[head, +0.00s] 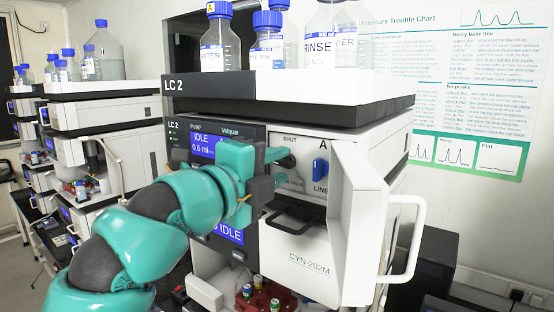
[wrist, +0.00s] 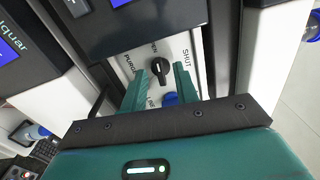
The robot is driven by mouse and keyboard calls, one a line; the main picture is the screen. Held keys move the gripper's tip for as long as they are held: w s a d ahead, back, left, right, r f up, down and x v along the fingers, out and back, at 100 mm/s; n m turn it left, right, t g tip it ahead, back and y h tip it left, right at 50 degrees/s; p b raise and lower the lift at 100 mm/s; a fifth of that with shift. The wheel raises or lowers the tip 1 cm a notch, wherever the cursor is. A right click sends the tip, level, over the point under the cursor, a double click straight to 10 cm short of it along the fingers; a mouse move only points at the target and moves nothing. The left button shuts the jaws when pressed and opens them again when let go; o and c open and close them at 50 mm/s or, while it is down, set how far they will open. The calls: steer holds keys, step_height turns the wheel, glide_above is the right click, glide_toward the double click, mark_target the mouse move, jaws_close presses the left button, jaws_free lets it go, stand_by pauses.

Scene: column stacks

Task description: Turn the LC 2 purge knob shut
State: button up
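The LC 2 purge knob (wrist: 160,68) is a small black knob with a pale pointer mark on a light panel in the wrist view. The word SHUT is printed to its right, PURGE to its left, and a partly covered word ending in EN above left. My gripper (wrist: 161,73) is open, its two teal fingers on either side of the knob with gaps showing. I cannot tell whether the fingertips reach past the knob's face. In the head view my gripper (head: 280,167) is at the LC 2 front panel and hides the knob; SHUT shows above it.
A blue line selector knob (head: 320,167) sits just right of my gripper. A white door (head: 357,205) with a handle stands open on the right. Bottles (head: 220,45) stand on top of LC 2 (head: 240,87). Vials (head: 258,284) sit below.

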steer(key=shift+d, duration=0.1)
steer(key=shift+c, duration=0.4)
jaws_close()
